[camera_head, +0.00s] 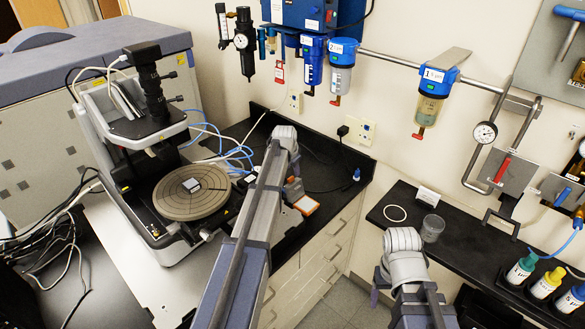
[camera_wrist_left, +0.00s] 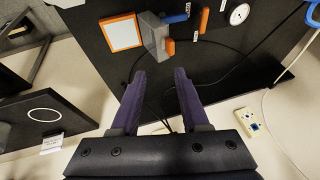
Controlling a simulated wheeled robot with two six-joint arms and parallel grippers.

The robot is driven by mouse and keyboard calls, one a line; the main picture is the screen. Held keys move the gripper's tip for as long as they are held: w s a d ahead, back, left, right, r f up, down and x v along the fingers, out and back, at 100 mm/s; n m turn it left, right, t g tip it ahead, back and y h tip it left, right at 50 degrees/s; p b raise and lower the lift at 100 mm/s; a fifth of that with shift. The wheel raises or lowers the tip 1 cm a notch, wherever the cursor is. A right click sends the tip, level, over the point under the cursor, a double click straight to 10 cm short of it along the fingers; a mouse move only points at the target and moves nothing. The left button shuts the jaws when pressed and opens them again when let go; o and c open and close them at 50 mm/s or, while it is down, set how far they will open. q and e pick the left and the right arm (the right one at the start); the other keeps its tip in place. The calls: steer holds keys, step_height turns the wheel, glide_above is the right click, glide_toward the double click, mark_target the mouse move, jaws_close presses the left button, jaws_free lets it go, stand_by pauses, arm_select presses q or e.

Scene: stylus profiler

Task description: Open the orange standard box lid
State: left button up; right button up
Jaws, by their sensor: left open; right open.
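The orange standard box (camera_head: 306,204) is a small flat box with an orange rim and a pale top. It lies on the black bench, right of my left forearm, and looks closed. In the left wrist view the box (camera_wrist_left: 121,33) is at the top, left of centre. My left gripper (camera_wrist_left: 160,78) is open and empty, its two dark fingers apart and pointing toward the bench, short of the box and a grey block. My left arm mostly hides this gripper in the head view. My right gripper (camera_head: 377,286) is mostly hidden behind my right arm, far from the box.
A black cable (camera_wrist_left: 215,70) runs over the bench. A clear cup (camera_head: 432,228) stands on the right bench.

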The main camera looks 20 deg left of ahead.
arm_select(q)
steer(key=p+v, duration=0.7)
steer(key=shift+s+r, duration=0.15)
steer(key=shift+r, duration=0.2)
steer(key=shift+c, duration=0.2)
